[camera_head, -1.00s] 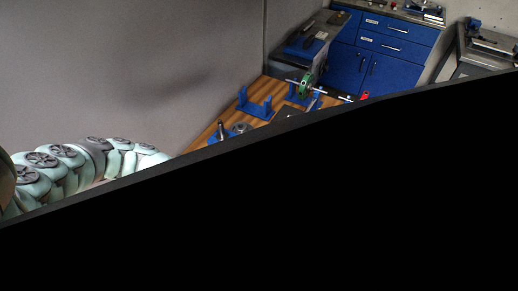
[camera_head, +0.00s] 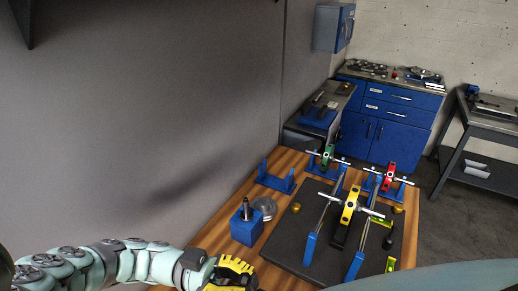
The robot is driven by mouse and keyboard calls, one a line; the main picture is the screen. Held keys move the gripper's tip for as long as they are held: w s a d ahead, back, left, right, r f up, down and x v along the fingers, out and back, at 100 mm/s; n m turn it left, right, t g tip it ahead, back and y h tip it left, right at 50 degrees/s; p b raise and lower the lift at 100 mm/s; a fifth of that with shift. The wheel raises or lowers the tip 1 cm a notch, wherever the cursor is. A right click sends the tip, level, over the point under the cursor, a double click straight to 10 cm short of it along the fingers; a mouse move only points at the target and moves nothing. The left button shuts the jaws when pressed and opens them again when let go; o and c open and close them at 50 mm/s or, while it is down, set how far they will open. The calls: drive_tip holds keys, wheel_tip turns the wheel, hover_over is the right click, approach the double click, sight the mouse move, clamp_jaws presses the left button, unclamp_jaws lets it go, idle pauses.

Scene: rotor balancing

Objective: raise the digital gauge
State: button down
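I cannot pick out a digital gauge for certain in this view. My arm comes in from the lower left, and its end, my gripper (camera_head: 234,277), shows as a yellow and black shape at the bottom edge, over the near left side of the wooden table (camera_head: 216,236). Its fingers are cut off or too small to tell open from shut. A blue block with a dark upright post (camera_head: 246,226) stands just beyond it, apart from it. Flat grey discs (camera_head: 264,207) lie beside the block.
A dark plate (camera_head: 290,249) holds two sloping rails on blue supports with a yellow rotor (camera_head: 349,207) across them. Green (camera_head: 327,157) and red (camera_head: 388,177) rotors rest on blue stands behind. An empty blue cradle (camera_head: 275,181) stands at left. Blue cabinets (camera_head: 370,138) stand beyond.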

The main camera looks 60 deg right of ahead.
drive_tip(key=shift+f, duration=0.15)
drive_tip(key=c, duration=1.1)
unclamp_jaws()
drive_tip(key=shift+o, duration=0.2)
drive_tip(key=shift+r, duration=0.2)
